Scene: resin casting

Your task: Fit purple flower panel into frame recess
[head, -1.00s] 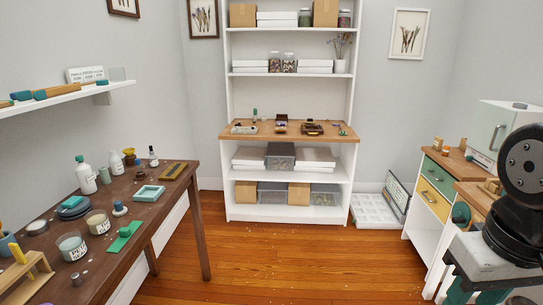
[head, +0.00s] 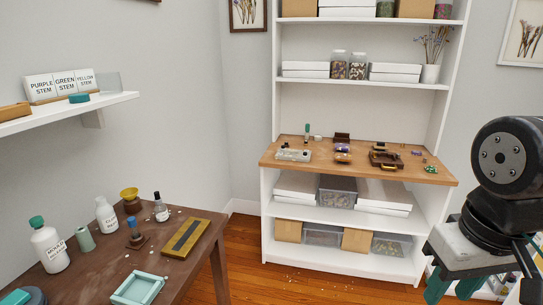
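The wooden worktop (head: 318,166) of the shelf unit stands ahead, at some distance. A small brown piece with purple on it (head: 342,148) lies near its middle; I cannot tell if this is the purple flower panel. A dark brown frame-like object (head: 386,159) lies to its right; its recess is too small to make out. My arm is at the right edge of the head view, well apart from the worktop. Its end, with teal parts at my gripper (head: 455,288), is cut off by the bottom edge, so the fingertips and anything between them are hidden.
A clear box (head: 293,155) and small bottles are on the worktop's left. A dark table (head: 200,246) at lower left carries bottles, a teal tray (head: 139,288) and a yellow-edged block (head: 185,238). A wall shelf (head: 95,111) juts out at left. Wooden floor (head: 247,262) lies open between.

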